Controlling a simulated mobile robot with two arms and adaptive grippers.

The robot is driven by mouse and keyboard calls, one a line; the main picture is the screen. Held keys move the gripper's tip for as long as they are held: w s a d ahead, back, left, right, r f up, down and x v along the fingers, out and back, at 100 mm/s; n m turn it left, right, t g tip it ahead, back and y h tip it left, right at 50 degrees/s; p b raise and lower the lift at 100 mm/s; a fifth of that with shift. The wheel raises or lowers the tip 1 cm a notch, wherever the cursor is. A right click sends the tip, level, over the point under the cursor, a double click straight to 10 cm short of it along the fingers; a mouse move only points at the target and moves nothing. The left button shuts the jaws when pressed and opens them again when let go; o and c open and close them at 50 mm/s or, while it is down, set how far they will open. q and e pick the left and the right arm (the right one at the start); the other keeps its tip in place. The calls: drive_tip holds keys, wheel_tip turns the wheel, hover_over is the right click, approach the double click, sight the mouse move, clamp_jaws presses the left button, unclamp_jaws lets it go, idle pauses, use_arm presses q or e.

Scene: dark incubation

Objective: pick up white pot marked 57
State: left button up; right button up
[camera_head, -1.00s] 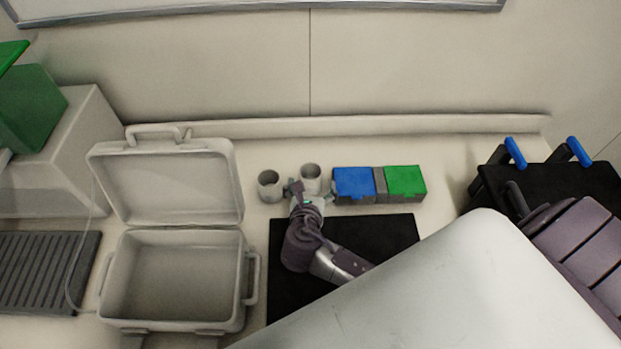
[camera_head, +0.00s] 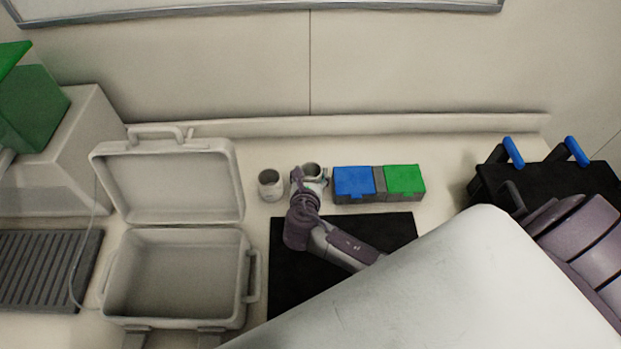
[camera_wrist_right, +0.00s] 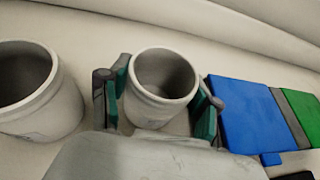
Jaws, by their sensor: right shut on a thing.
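Two white pots stand side by side at the back of the bench. My right gripper (camera_head: 310,180) is shut on the right-hand white pot (camera_head: 313,169). In the right wrist view, the fingers of my right gripper (camera_wrist_right: 160,100) sit on both sides of this pot (camera_wrist_right: 155,115), which is upright with its open top showing. The other white pot (camera_head: 269,185) stands apart to the left; it is also in the right wrist view (camera_wrist_right: 40,105), with a faint unreadable mark on its side. No number is readable on the held pot. My left gripper is not in view.
A blue box (camera_head: 354,182) and a green box (camera_head: 404,180) stand close to the right of the held pot. An open white case (camera_head: 245,262) is at the left. A black mat (camera_head: 285,285) lies in front. A grooved tray (camera_head: 45,272) is far left.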

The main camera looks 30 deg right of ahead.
drive_tip(key=c, duration=0.3)
